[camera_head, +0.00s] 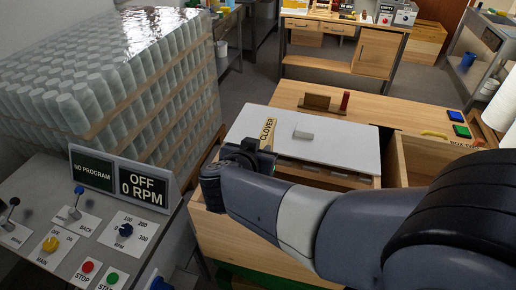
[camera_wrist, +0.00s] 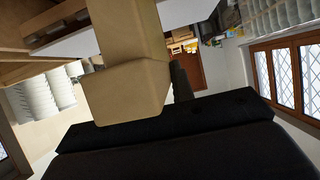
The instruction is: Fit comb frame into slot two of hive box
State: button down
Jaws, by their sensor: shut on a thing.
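My gripper (camera_head: 252,155) is at the left side of a wooden box, beside the CLOVER label. In the wrist view a tan wooden piece (camera_wrist: 125,92) stands close at the dark gripper body (camera_wrist: 180,140), and my gripper is shut on it. I cannot tell whether this piece is part of the comb frame. The wooden box has a white lid (camera_head: 345,143) with a small pale block on it. Slots or bars show dimly below the lid's near edge. An open wooden box (camera_head: 408,160) stands to the right, partly hidden by my arm. Slot two cannot be made out.
A control panel (camera_head: 125,178) reading OFF, 0 RPM, with levers and buttons, is at left. Stacked clear jars (camera_head: 110,85) stand behind it. A wooden block with a red item (camera_head: 345,99) is on the wooden top behind the lid. A workbench (camera_head: 345,45) stands farther back, past open floor.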

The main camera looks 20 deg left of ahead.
notch_tip(320, 180, down, 15)
jog(key=b, duration=0.7)
dwell(5.2)
jog(key=c, duration=1.1)
grip_release()
jog(key=shift+f, duration=0.1)
jog(key=v, duration=1.1)
